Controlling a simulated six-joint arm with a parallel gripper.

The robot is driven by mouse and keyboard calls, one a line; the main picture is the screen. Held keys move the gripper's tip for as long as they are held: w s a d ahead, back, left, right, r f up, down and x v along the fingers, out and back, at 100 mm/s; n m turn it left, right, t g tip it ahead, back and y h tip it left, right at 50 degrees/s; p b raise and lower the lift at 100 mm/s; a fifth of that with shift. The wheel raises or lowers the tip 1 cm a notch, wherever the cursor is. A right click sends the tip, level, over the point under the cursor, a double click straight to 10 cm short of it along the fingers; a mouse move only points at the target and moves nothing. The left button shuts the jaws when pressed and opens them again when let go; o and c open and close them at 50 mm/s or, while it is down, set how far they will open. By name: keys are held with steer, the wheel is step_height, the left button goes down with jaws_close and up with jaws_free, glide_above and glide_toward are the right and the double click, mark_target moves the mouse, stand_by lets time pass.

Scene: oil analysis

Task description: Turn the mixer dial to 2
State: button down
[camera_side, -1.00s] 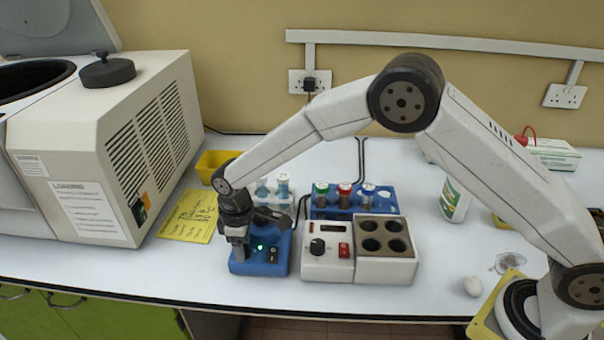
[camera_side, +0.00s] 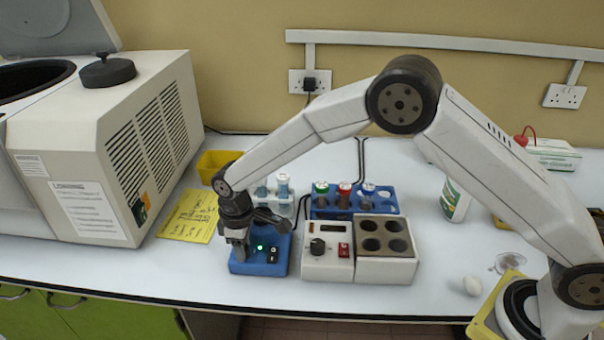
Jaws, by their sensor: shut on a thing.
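The mixer is the small blue device (camera_side: 262,266) at the front middle of the bench. A lit green light and a dark switch (camera_side: 272,256) show on its top. My gripper (camera_side: 239,252) points down over the left side of the blue mixer. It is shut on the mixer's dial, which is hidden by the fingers. The dial's marks and its setting cannot be read in this view.
A cream block heater (camera_side: 328,266) with a black knob stands just right of the mixer. Behind are a blue tube rack (camera_side: 330,212) with capped tubes and a white rack. A large centrifuge (camera_side: 75,200) stands left, with a yellow note (camera_side: 190,215) beside it.

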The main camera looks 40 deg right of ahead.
steer(key=m, duration=0.5)
steer(key=shift+m, duration=0.3)
steer(key=m, duration=0.5)
steer(key=shift+m, duration=0.3)
steer(key=c, duration=0.6)
jaws_free()
steer(key=shift+r, duration=0.15)
steer(key=shift+r, duration=3.8)
